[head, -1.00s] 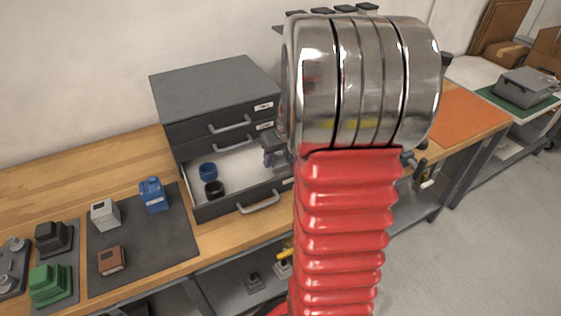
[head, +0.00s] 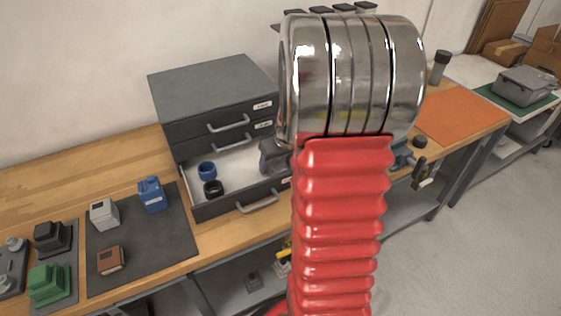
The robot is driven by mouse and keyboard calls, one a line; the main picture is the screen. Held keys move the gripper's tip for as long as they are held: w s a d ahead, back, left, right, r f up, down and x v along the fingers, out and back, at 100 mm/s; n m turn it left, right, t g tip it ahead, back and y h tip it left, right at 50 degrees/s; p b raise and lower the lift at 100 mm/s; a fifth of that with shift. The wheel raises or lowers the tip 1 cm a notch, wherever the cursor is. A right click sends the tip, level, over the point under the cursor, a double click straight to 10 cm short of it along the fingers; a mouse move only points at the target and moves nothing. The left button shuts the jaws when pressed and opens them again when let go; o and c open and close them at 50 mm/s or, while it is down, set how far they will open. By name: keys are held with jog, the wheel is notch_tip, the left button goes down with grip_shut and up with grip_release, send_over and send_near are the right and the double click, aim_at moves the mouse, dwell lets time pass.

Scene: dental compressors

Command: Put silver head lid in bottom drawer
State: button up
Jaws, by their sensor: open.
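A dark grey drawer cabinet (head: 212,90) stands on the wooden bench. Its bottom drawer (head: 240,205) is pulled out, showing a white inside with a blue ring (head: 207,170) and a black ring (head: 213,188) at its left. A grey part that looks like my gripper (head: 272,157) shows at the left of my chrome arm joint, over the right part of the open drawer. The rest of my gripper is hidden behind my arm. I cannot make out a silver head lid; the right part of the drawer is covered.
A green block (head: 48,284) stands further left. An orange mat (head: 460,112) at the right is mostly clear.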

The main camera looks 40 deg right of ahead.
jog(key=shift+r, duration=0.1)
jog(key=v, duration=1.2)
dwell(0.6)
jog(key=shift+a, duration=0.1)
jog(key=s+a+r+n, duration=0.1)
jog(key=a+r, duration=0.1)
jog(key=a, duration=0.6)
jog(key=a+r+n, duration=0.1)
jog(key=a+r, duration=0.2)
jog(key=a, duration=0.5)
jog(key=s+a+n+t+y, duration=0.1)
jog(key=s+a, duration=0.8)
jog(key=a, duration=0.4)
jog(key=shift+s+a+r, duration=0.35)
jog(key=shift+s+r, duration=0.05)
jog(key=shift+r, duration=0.1)
